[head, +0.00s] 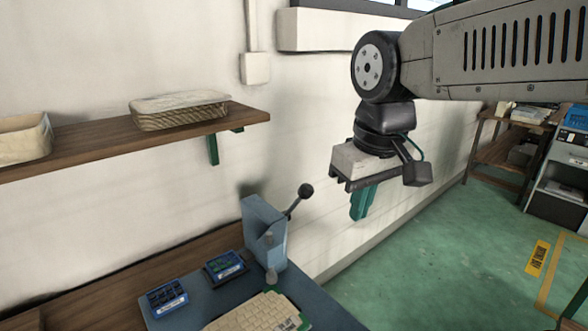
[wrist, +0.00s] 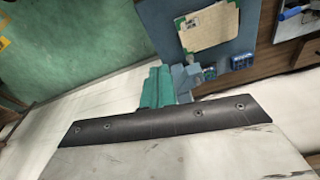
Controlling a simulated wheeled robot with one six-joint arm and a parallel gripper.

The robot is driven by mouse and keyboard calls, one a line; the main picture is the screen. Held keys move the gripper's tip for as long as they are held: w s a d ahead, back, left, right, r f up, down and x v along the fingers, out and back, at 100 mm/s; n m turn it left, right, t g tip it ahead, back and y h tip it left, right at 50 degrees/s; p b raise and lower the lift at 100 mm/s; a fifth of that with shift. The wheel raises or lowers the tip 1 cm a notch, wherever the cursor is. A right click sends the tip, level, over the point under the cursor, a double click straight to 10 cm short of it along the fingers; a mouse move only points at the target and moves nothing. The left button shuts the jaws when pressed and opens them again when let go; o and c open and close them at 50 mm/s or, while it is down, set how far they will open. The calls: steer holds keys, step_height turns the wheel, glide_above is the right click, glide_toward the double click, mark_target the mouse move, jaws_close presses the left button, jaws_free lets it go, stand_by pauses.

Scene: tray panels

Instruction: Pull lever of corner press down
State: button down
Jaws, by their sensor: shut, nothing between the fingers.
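The corner press (head: 264,232) is an upright blue-grey block at the far right corner of the blue mat. Its lever (head: 297,203) slants up to the right and ends in a black ball knob (head: 306,190). My gripper (head: 362,203) has teal fingers pointing down. It is shut and empty, to the right of the knob in the head view, with a visible gap. In the wrist view the teal fingertips (wrist: 158,86) are together, and part of the press (wrist: 184,79) shows just beyond them. The lever cannot be made out there.
The blue mat (head: 212,303) holds two small dark blue trays (head: 167,298) (head: 225,266) and a beige board (head: 258,314). A wall shelf (head: 90,142) with baskets is at the left. Green floor (head: 440,250) lies open at the right.

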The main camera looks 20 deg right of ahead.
steer(key=w+a+r+n+t, duration=0.1)
steer(key=w+r+n, duration=0.15)
steer(key=w, duration=0.85)
steer(key=w+a+r+n, duration=0.15)
steer(key=w+r, duration=0.25)
steer(key=w, duration=0.7)
glide_above(298, 198)
steer(key=x, duration=0.3)
steer(key=s+x, duration=0.1)
steer(key=x, duration=0.6)
steer(key=shift+s+a+f, duration=0.15)
steer(key=shift+s+f, duration=0.1)
steer(key=shift+f, duration=0.15)
steer(key=shift+s+f, duration=0.25)
steer(key=shift+s, duration=0.15)
steer(key=shift+d, duration=0.2)
